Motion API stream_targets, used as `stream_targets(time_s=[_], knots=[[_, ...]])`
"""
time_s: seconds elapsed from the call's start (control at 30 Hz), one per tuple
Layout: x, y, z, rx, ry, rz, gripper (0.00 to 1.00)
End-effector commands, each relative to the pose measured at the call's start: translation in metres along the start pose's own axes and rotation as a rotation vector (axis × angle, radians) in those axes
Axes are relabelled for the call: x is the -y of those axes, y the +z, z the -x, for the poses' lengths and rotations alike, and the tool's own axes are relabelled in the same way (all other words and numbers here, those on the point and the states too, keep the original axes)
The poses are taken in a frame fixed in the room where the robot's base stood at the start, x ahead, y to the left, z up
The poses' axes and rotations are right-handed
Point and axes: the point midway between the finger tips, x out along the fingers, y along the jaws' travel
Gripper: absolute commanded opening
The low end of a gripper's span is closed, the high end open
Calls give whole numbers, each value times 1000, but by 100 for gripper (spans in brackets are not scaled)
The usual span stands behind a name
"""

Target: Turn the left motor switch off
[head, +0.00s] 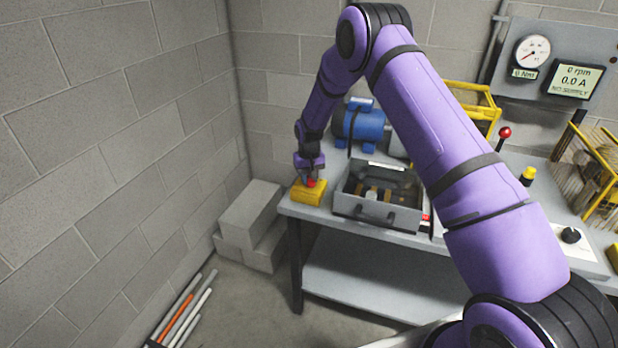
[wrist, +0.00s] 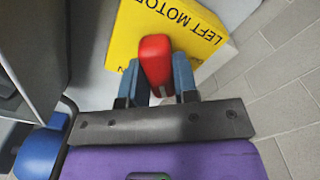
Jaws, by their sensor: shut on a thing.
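The left motor switch is a yellow box (head: 305,194) with a red handle (head: 311,182), at the left front corner of the grey bench. In the wrist view the yellow face (wrist: 207,27) reads "LEFT MOTOR" and the red handle (wrist: 155,58) stands out from it. My gripper (head: 309,172) is above the box, and in the wrist view its fingers (wrist: 157,82) are on both sides of the red handle, shut on it. The fingers and handle hide part of the lettering.
A blue motor (head: 362,124) stands behind the switch. An open grey box (head: 375,215) sits right of it on the bench. A red-knobbed lever (head: 505,133) and a yellow button (head: 528,175) are farther right. Grey blocks (head: 250,216) lie on the floor by the left wall.

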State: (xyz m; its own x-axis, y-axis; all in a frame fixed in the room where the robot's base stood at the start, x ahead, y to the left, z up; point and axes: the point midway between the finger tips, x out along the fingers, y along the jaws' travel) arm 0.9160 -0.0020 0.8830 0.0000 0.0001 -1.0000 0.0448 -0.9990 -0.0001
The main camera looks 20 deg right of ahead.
Motion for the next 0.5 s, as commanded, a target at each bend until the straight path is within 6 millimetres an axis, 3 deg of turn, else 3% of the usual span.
stream_targets(time_s=[0.5], knots=[[0, 0, 0, -1, -1, 488, 4]])
